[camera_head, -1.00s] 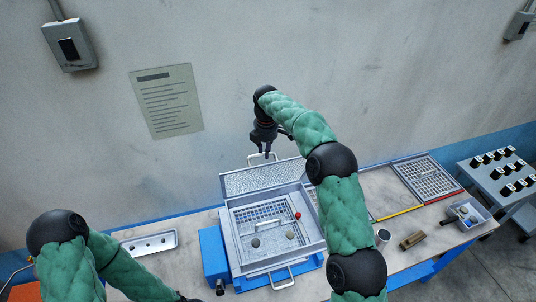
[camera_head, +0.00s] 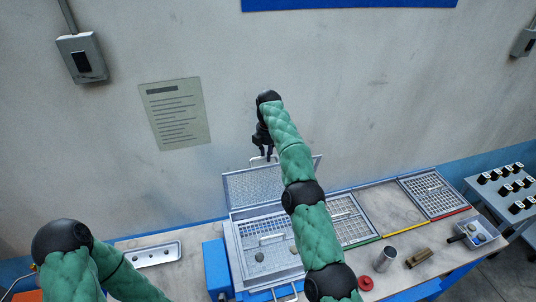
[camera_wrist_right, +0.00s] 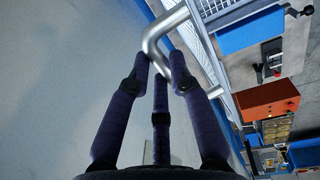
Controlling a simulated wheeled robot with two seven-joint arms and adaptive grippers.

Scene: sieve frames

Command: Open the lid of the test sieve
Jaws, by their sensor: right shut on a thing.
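The test sieve (camera_head: 238,250) is a grey metal box on the bench, with a mesh bottom holding small stones. Its lid (camera_head: 252,186), a mesh panel, stands raised along the back edge, steeply tilted. My right gripper (camera_head: 266,157) is at the silver handle (camera_head: 258,161) on the lid's upper edge. In the right wrist view its fingers (camera_wrist_right: 160,78) are shut around the bent handle bar (camera_wrist_right: 165,32). My right arm covers the right part of the lid and sieve. My left arm runs off the lower edge; its gripper is out of view.
A metal tray (camera_head: 153,254) lies left on the bench. Right are more mesh frames (camera_head: 433,194), a metal cup (camera_head: 385,260), a brown block (camera_head: 418,258), a red round piece (camera_head: 366,283) and a bin (camera_head: 474,236). The wall (camera_head: 370,90) stands close behind.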

